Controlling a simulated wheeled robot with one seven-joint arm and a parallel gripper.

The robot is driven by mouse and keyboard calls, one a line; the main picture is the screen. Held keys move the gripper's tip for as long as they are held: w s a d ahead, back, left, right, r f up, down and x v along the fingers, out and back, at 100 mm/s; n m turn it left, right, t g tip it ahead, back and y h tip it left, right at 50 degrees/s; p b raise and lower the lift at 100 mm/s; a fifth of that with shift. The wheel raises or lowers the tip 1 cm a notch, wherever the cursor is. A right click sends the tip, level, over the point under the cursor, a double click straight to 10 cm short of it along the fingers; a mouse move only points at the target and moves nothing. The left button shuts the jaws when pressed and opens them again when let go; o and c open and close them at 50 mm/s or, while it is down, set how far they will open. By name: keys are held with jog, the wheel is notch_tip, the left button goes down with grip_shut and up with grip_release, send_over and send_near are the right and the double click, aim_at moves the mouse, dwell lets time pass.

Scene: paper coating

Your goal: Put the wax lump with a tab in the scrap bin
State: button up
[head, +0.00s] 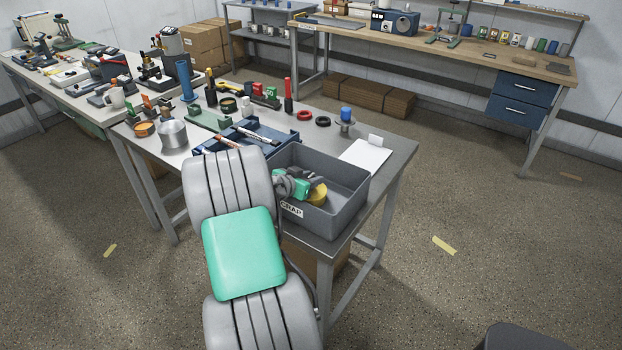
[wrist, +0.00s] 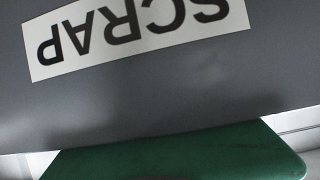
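The grey scrap bin (head: 345,207) stands at the near right corner of the metal table, with a SCRAP label on its near wall. The label also shows upside down and close up in the wrist view (wrist: 140,30). A yellow rounded lump (head: 318,194), which looks like the wax, is inside the bin's outline in the head view. My gripper (head: 308,190) reaches over the bin's left wall, right against the lump in the picture. Its fingertips are too small and covered to tell whether they grip the lump. No tab is clear. The wrist view shows neither fingertips nor lump.
A blue tray (head: 205,144) with tools lies left of the bin, partly behind my arm. A white paper sheet (head: 365,157) and a blue-topped stand (head: 345,121) are behind it. A metal cup (head: 173,136) stands farther left.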

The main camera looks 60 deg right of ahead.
jog(key=shift+w+a+r, duration=0.1)
jog(key=shift+a+r, duration=0.1)
jog(key=b+v, duration=0.1)
jog(key=v, duration=1)
jog(key=shift+a, duration=0.3)
jog(key=w+a+n+t+y, duration=0.3)
jog(key=w+a+n+y, duration=0.15)
jog(key=a, duration=0.75)
jog(key=w+a+n+t+y, duration=0.3)
jog(key=w+a+n, duration=0.25)
jog(key=a, duration=0.75)
jog(key=s+a+n+y, duration=0.2)
jog(key=a+n, duration=0.3)
jog(key=a, duration=0.5)
jog(key=s+a+n+y, duration=0.3)
jog(key=a+n, duration=0.2)
jog(key=a, duration=0.5)
jog(key=shift+s+g, duration=0.2)
jog(key=shift+g, duration=0.1)
